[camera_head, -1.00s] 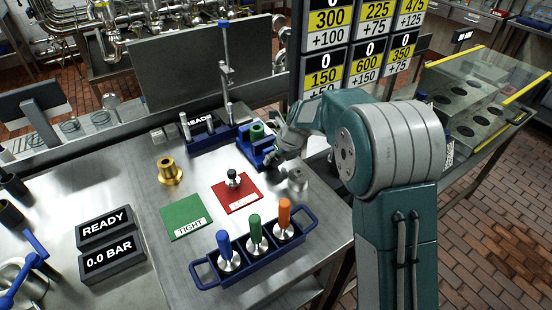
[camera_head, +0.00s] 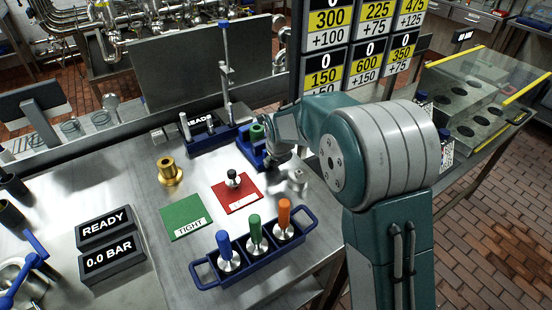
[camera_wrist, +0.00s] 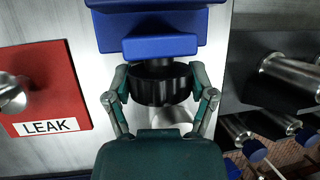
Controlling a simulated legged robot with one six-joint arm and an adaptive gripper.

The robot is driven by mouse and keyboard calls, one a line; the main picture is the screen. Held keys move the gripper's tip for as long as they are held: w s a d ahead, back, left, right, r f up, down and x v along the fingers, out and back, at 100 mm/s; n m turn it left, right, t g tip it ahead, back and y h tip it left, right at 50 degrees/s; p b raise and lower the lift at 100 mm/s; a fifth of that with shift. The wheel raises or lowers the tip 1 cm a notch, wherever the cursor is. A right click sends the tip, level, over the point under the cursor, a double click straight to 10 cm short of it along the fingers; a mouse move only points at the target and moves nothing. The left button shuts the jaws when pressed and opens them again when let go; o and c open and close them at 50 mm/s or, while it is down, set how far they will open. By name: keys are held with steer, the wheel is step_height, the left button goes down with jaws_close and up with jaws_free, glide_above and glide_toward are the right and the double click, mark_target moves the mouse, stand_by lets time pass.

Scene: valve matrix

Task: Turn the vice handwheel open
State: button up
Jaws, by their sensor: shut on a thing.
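The blue vice (camera_head: 250,158) stands on the steel bench and holds a green-topped part (camera_head: 257,132). Its handwheel (camera_wrist: 160,85) is a short black drum on the vice's near side in the wrist view. My gripper (camera_wrist: 161,88) is shut on the handwheel, with one finger against each side of it. In the head view my gripper (camera_head: 275,152) is beside the vice at its right and hides most of the wheel. How far the wheel is turned cannot be told.
A red LEAK mat (camera_head: 243,203) with a small black-knobbed part lies left of my gripper. A green TIGHT mat (camera_head: 186,217) and a brass fitting (camera_head: 169,170) are further left. A blue caddy (camera_head: 262,262) of colored-handled tools stands in front. Weight signs (camera_head: 365,50) rise behind.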

steer(key=shift+f, duration=0.1)
steer(key=o, duration=1.1)
steer(key=shift+c, duration=0.2)
steer(key=a+v, duration=0.1)
steer(key=v, duration=1)
steer(key=shift+s+d+r, duration=0.2)
steer(key=shift+d+r, duration=0.2)
steer(key=shift+d, duration=0.05)
